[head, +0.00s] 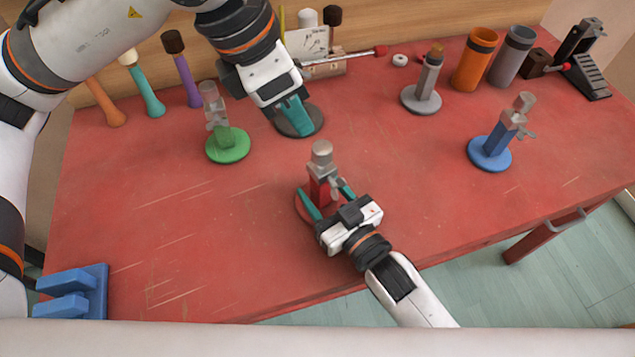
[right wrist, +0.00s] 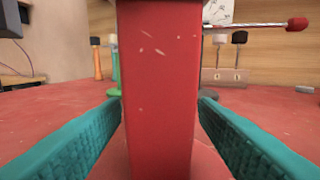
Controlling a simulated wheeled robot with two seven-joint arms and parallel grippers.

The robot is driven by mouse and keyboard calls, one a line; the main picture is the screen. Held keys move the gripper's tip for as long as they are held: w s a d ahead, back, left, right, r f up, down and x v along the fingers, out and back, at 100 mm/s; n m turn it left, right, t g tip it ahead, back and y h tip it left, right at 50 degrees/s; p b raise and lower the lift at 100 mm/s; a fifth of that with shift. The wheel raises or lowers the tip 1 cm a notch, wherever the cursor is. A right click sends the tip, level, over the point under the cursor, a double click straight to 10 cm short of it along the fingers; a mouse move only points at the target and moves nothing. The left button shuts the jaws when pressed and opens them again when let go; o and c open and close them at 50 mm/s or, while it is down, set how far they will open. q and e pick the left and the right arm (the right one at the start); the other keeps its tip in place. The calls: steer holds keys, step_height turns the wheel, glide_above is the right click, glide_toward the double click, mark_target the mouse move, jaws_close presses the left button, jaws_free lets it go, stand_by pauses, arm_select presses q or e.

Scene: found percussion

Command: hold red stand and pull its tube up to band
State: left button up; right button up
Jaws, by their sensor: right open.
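The red stand (head: 319,190) is upright near the middle of the table, with a red post on a round red base. A grey tube (head: 322,158) with a pale cap rises from its top, and a small clamp sits at its side. My right gripper (head: 324,187) is low at the stand, its teal fingers on either side of the post. No band is clear. My left gripper (head: 294,118) is above a dark round base, teal fingers pointing down; whether it holds anything is hidden.
A green stand (head: 228,145) is to the left, a grey stand (head: 422,98) and a blue stand (head: 490,152) to the right. Mallets, orange (head: 474,60) and grey cups and a black pedal (head: 585,65) line the back. A blue block (head: 95,285) is front left.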

steer(key=shift+x, duration=0.95)
jaws_close()
stand_by(0.4)
